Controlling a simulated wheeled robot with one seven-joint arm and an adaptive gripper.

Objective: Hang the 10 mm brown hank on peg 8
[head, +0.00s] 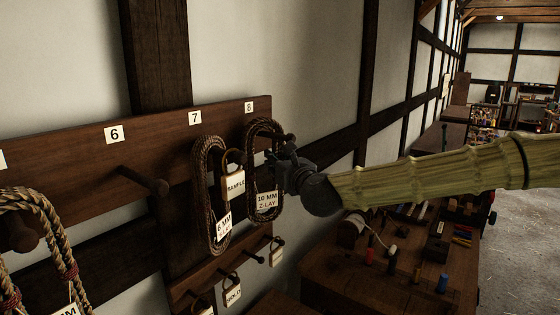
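The brown hank (249,152) with the "10 MM Z-LAY" tag (266,201) is an upright loop below the number 8 plate (249,107). Its top is at the height of peg 8 (290,137), whose dark end shows to the right of the loop. I cannot tell whether the peg bears its weight. My gripper (274,159) reaches in from the right and is at the right strand of the hank, just below the peg. Its fingers are dark, small and partly merged with the rope, so their grip is unclear.
A second brown hank (204,178) tagged 6 MM hangs by the number 7 plate (195,118), with a "SAMPLE" tag (235,186) close beside it. Peg 6 (150,182) is bare. A lower rail (205,282) holds small tags. A cluttered bench (345,275) stands below my arm.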

